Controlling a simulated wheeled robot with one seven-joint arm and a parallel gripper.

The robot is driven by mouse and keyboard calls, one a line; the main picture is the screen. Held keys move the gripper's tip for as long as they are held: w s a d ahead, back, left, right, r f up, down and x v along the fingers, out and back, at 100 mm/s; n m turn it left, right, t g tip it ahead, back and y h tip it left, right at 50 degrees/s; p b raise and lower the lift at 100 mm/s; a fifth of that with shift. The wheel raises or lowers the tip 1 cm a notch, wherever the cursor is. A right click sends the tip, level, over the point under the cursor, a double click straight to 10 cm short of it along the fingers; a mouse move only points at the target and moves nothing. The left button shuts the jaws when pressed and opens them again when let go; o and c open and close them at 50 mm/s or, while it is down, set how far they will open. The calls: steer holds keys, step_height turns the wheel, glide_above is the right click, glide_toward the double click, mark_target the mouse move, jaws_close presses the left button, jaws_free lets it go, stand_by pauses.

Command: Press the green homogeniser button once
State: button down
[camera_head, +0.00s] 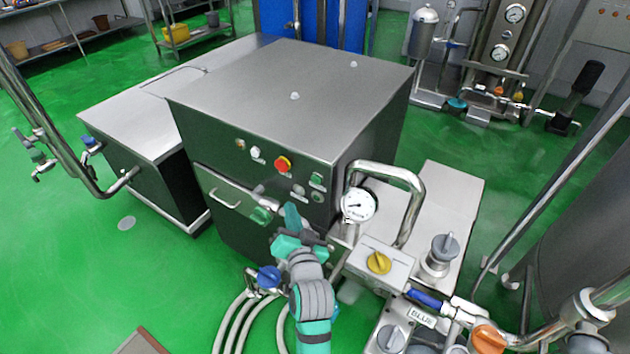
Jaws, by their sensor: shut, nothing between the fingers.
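The homogeniser is a dark steel cabinet with a brushed metal top (300,85). Its front panel carries a green button (317,179) at the upper right, with a second, darker green one (317,197) just below. A red button (283,163) on a yellow base sits to the left. My gripper (266,207) is shut and empty, in front of the panel, below and to the left of the green buttons. It appears apart from them. Its exact distance to the panel is hard to tell.
A pressure gauge (358,205) and a bent steel pipe (410,200) stand right of the panel. A box with a yellow knob (378,262) and valves lie nearer. Pale hoses (232,320) curve beside my arm.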

mark_target(316, 180)
steer(key=w+d, duration=0.5)
steer(key=w, duration=0.2)
stand_by(0.6)
steer(key=shift+w+d, duration=0.1)
steer(key=shift+w, duration=0.05)
stand_by(0.4)
stand_by(1.5)
steer(key=shift+w+d, duration=0.25)
steer(key=shift+w+d, duration=0.25)
steer(key=shift+w, duration=0.1)
stand_by(0.8)
steer(key=shift+s+a, duration=0.1)
stand_by(0.3)
steer(key=shift+s+a, duration=0.45)
steer(key=shift+s, duration=0.15)
